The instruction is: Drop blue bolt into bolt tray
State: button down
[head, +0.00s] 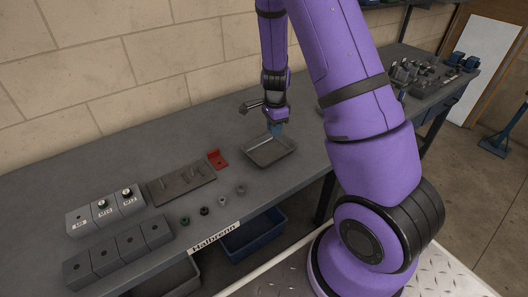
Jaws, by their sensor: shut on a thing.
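The bolt tray (262,161) is a shallow grey metal tray on the bench, near the middle of the head view. My gripper (274,121) hangs over the tray's back right part, pointing down. It is shut on a small blue thing (275,130), which looks like the blue bolt. The blue bolt is just below the fingers, above or inside the tray; I cannot tell whether it touches the tray floor. Its shape is too small to make out.
A red bracket (217,159) and a dark grey plate (182,184) lie left of the tray. Several nuts lie in front. Labelled grey blocks (104,213) stand at the left. A blue bin (254,235) sits below the bench edge. Tools crowd the right end.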

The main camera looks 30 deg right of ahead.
jog(key=shift+f, duration=2.65)
jog(key=c, duration=1)
grip_release()
notch_tip(320, 180, up, 11)
jog(key=shift+f, duration=0.1)
